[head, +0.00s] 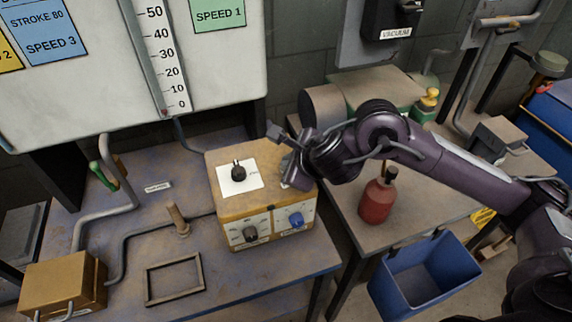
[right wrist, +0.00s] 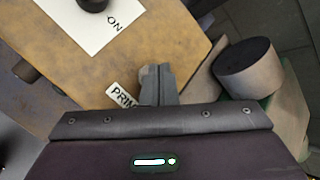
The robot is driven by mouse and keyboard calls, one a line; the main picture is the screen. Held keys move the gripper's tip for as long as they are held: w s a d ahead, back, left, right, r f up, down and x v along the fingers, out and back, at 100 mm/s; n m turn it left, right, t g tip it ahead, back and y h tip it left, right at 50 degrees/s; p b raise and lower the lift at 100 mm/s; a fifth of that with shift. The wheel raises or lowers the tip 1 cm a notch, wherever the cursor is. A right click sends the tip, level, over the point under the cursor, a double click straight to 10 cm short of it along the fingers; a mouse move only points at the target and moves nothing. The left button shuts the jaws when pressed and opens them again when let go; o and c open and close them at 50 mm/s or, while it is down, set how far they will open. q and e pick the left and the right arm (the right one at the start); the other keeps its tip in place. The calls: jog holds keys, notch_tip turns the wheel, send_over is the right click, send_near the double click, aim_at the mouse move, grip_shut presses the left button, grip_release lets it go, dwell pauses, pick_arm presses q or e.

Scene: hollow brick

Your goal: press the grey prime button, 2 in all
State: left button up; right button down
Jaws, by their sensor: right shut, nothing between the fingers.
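The yellow control box (head: 232,207) stands on the worn blue bench. My right gripper (head: 287,182) is over the right side of its top, fingers pointing down. In the right wrist view the shut, empty grey fingers (right wrist: 157,82) are beside the white PRIME label (right wrist: 121,95), which is partly covered. The grey prime button itself cannot be made out; my gripper hides that spot. Whether the fingertips touch the box cannot be told. My left gripper is not in view.
A black switch (head: 238,171) on a white ON plate sits left of my gripper. The box front has a dark knob (head: 250,232) and a blue knob (head: 296,219). A red bottle (head: 377,201) and a blue bin (head: 424,274) are to the right.

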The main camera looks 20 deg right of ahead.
jog(key=shift+r, duration=0.55)
notch_tip(320, 180, up, 5)
jog(key=p, duration=0.4)
jog(key=shift+p, duration=0.3)
jog(key=shift+f, duration=0.1)
dwell(0.4)
